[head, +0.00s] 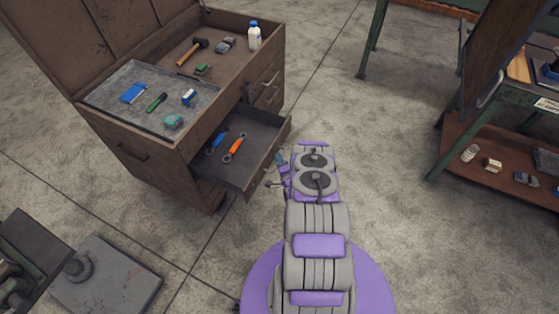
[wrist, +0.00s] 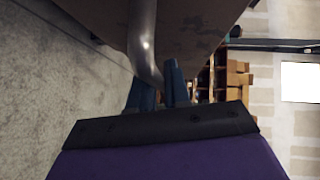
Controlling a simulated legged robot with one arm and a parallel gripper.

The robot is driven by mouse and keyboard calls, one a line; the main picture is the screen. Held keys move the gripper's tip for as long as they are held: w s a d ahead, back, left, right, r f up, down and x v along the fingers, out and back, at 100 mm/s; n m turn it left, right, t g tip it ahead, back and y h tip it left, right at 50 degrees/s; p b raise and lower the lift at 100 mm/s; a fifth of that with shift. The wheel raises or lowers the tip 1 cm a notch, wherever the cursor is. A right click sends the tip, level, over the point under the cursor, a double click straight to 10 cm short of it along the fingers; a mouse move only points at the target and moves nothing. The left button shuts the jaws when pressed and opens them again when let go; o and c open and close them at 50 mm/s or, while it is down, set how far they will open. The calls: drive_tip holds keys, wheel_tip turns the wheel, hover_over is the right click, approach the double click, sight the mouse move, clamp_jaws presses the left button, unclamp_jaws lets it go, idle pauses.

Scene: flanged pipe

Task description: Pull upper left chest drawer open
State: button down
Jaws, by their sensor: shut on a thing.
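The brown tool chest (head: 140,150) stands at the upper left of the head view with its lid up. One upper drawer (head: 238,186) is pulled well out from the chest. A blue-handled tool (head: 216,142) and an orange-handled tool (head: 234,149) lie in it. My gripper (head: 277,173) is at the outer front of this drawer. In the wrist view a curved metal handle (wrist: 143,42) runs down to between the two blue fingers of my gripper (wrist: 160,88), which are shut on it. The drawer's front panel (wrist: 195,22) shows behind the handle. The exact finger contact is partly hidden.
A low metal plate (head: 105,278) is at the lower left. A green-framed workbench (head: 500,150) stands at right. The concrete floor between is clear.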

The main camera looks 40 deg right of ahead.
drive_tip(key=shift+s+f, duration=0.2)
drive_tip(key=shift+s, duration=0.15)
drive_tip(key=c, duration=1.4)
unclamp_jaws()
drive_tip(key=shift+f, duration=0.1)
drive_tip(key=shift+o, duration=0.9)
drive_tip(key=shift+w+d, duration=0.1)
